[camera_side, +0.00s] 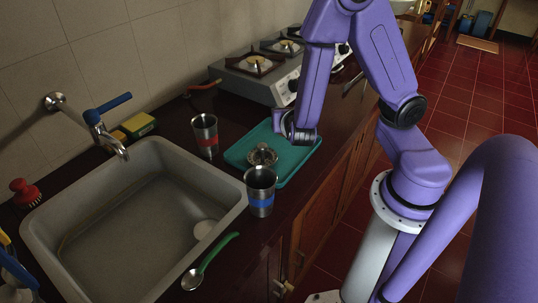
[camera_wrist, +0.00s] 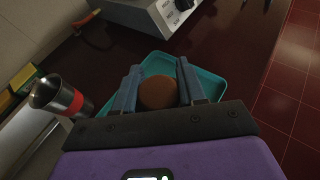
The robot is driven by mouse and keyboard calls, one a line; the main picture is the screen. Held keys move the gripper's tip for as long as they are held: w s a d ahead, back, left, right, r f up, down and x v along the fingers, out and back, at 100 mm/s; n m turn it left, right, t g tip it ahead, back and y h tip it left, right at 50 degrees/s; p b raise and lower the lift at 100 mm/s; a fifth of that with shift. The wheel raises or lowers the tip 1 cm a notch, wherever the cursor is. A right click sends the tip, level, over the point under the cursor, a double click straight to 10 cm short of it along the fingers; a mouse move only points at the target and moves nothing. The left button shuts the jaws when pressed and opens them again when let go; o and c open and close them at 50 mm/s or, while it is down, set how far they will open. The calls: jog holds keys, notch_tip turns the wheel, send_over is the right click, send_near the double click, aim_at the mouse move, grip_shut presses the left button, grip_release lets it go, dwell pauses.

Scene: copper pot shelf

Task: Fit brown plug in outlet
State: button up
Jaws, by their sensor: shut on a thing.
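A brown rounded thing, which looks like the brown plug (camera_wrist: 157,95), is between the two fingers of my gripper (camera_wrist: 160,84) in the wrist view. My gripper is shut on it, above the teal tray (camera_wrist: 212,85). In the side view my gripper (camera_side: 297,133) is over the tray's right part, and the plug cannot be made out there. The grey sink (camera_side: 120,215) is to the left. A pale round patch (camera_side: 203,230) shows on its inner right side; I cannot tell whether it is the outlet.
A small metallic dish-like thing (camera_side: 262,156) is on the tray. A blue-banded cup (camera_side: 261,192) and a red-banded cup (camera_side: 205,137) stand between sink and tray. A green-handled spoon (camera_side: 209,261) lies by the sink's edge. A stove (camera_side: 262,77) is behind; the faucet (camera_side: 108,135) overhangs the sink.

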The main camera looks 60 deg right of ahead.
jog(key=w+a+f+n+t+y, duration=0.2)
jog(key=w+a+n+t+y, duration=0.15)
jog(key=w+a, duration=0.3)
notch_tip(320, 180, up, 10)
jog(key=w+n+y, duration=0.2)
jog(key=n+y, duration=0.1)
jog(key=shift+w+r, duration=0.2)
jog(key=shift+w, duration=0.2)
jog(key=shift+d+r+t, duration=0.1)
jog(key=shift+t, duration=0.25)
